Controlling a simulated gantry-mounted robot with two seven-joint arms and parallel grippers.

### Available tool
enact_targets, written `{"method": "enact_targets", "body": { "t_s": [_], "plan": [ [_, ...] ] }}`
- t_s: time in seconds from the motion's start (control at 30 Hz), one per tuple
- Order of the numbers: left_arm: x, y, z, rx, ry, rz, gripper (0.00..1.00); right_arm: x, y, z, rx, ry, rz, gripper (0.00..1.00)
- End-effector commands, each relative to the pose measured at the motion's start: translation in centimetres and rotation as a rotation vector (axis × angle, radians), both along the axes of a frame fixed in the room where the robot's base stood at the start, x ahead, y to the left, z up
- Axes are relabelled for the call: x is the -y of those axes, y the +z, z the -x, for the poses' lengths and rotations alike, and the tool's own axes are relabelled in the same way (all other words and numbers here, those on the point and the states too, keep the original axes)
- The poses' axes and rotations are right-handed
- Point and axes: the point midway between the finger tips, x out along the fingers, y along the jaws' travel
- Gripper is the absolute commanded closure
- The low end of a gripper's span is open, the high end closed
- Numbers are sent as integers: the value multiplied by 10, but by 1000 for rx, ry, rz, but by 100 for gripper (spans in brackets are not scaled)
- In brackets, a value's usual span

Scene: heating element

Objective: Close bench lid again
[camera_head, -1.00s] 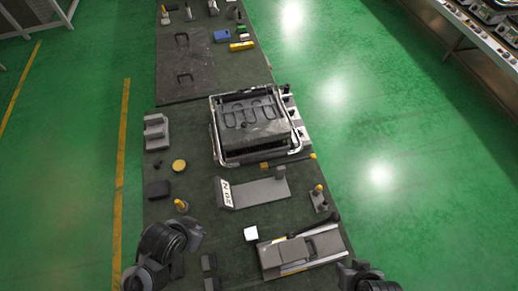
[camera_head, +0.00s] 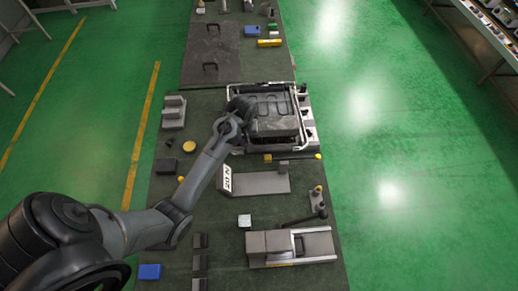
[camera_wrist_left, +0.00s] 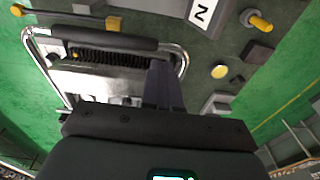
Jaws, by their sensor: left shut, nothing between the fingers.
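A device with a dark top (camera_head: 275,112) marked with loop shapes sits in a bright metal tube frame on the bench. In the left wrist view its dark front bar (camera_wrist_left: 105,38) and a ribbed black strip show above a pale metal surface. A flat dark panel (camera_head: 232,48) with two handles lies on the bench farther back; I cannot tell which part is the bench lid. My left gripper (camera_head: 241,105) is at the device's left side, over the frame. Its fingers (camera_wrist_left: 163,85) are shut and empty. I cannot tell whether they touch the device. My right gripper is out of view.
A grey plate marked "20 N" (camera_head: 258,183) and a clamp-like fixture (camera_head: 290,246) lie in front of the device. A stepped grey block (camera_head: 174,112) and a yellow knob (camera_head: 189,146) are to the left.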

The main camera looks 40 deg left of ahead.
Motion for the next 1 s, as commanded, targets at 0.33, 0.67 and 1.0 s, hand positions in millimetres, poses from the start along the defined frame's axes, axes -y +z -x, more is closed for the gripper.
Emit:
{"method": "enact_targets", "body": {
  "t_s": [0.33,0.67,1.0],
  "plan": [
    [-1,7,-24,52,-1,0,100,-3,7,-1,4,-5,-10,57],
    [-7,-52,-27,50,-2,-1,100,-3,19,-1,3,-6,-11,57],
    [-11,-101,-32,52,-2,-1,100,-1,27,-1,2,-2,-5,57]
  ]
}}
